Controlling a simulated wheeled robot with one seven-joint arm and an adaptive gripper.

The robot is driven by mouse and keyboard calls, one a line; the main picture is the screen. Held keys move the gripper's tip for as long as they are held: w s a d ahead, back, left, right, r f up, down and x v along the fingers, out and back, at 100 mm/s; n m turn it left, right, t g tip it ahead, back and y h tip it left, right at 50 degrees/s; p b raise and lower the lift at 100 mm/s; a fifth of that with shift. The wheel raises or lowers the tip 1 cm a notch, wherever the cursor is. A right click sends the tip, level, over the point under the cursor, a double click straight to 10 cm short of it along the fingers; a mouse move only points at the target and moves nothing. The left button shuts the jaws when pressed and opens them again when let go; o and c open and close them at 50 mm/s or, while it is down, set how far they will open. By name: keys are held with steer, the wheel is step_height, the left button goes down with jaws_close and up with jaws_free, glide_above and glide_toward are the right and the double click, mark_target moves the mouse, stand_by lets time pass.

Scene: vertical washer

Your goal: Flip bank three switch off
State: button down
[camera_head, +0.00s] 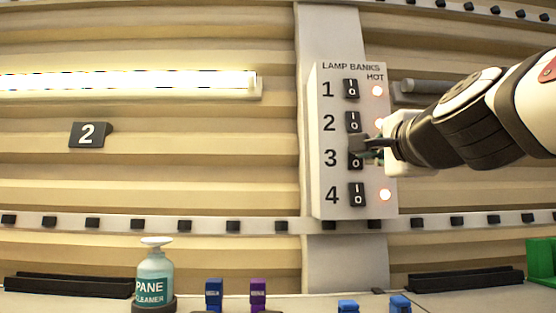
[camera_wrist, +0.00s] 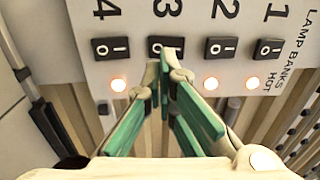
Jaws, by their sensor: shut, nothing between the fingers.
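The white lamp bank panel (camera_head: 335,205) has black rocker switches numbered 1 to 4. The bank three switch (camera_head: 356,160) is partly covered by my gripper (camera_head: 366,146) in the head view. In the wrist view the bank three switch (camera_wrist: 157,46) shows its O end, and the fingertips of my gripper (camera_wrist: 170,60) cover part of it. My gripper is shut and empty, with its tips at or very close to the switch; I cannot tell whether they touch. The lamp beside bank three is hidden behind my gripper.
The bank two switch (camera_head: 353,122) and bank four switch (camera_head: 357,194) sit close above and below. A lit tube (camera_head: 130,83) is at left. A cleaner bottle (camera_head: 155,275) stands below.

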steer(key=s+f, duration=0.1)
steer(key=s, duration=0.6)
steer(key=shift+p, duration=0.3)
steer(key=shift+s, duration=0.15)
